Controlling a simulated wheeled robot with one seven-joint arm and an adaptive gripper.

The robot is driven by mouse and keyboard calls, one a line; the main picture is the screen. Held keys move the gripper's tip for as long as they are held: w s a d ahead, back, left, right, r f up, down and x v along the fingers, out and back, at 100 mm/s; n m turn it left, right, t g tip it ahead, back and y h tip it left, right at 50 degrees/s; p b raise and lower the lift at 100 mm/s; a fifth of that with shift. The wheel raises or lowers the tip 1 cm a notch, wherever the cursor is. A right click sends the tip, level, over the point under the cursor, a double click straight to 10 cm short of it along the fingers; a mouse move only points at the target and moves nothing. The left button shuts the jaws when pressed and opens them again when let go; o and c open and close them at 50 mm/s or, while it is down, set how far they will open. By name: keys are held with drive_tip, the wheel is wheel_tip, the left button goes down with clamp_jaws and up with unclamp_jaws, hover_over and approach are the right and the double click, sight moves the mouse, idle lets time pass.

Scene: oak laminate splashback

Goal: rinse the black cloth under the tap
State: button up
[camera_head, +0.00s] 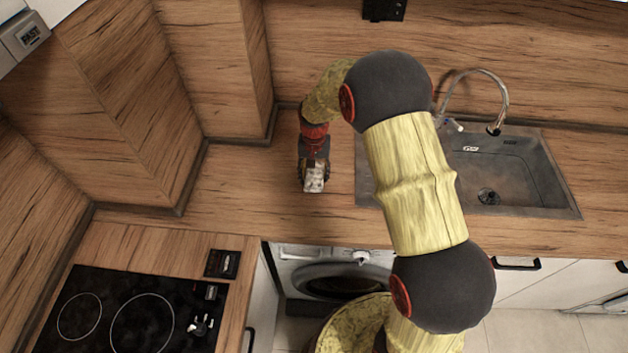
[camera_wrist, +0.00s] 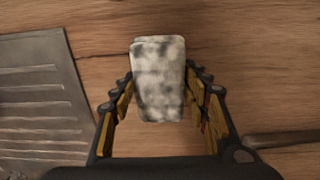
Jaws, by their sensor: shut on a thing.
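A folded cloth (camera_head: 314,181), whitish grey with dark blotches rather than plain black, is at my gripper over the wooden counter left of the sink. In the wrist view the cloth (camera_wrist: 158,78) sits between the two fingers of my gripper (camera_wrist: 160,112), which is shut on it. The grey sink (camera_head: 548,185) is to the right, with a drain in its basin. The curved metal tap (camera_head: 503,92) rises behind the sink; its left part is close to my arm in the picture. My arm hides the sink's left part. I cannot tell whether water runs.
The sink's ridged drainer (camera_wrist: 38,100) shows at left in the wrist view. The counter (camera_head: 240,185) around my gripper is clear. A black hob (camera_head: 110,310) lies front left, and a washing machine (camera_head: 340,280) stands below the counter. Wooden walls close off the back and left.

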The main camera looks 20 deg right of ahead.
sight(314, 181)
drive_tip(key=shift+w+f, duration=0.15)
drive_tip(key=shift+f, duration=0.8)
drive_tip(key=shift+w+f, duration=0.15)
drive_tip(key=shift+f, duration=0.75)
drive_tip(key=shift+f, duration=0.1)
drive_tip(key=o, duration=1.2)
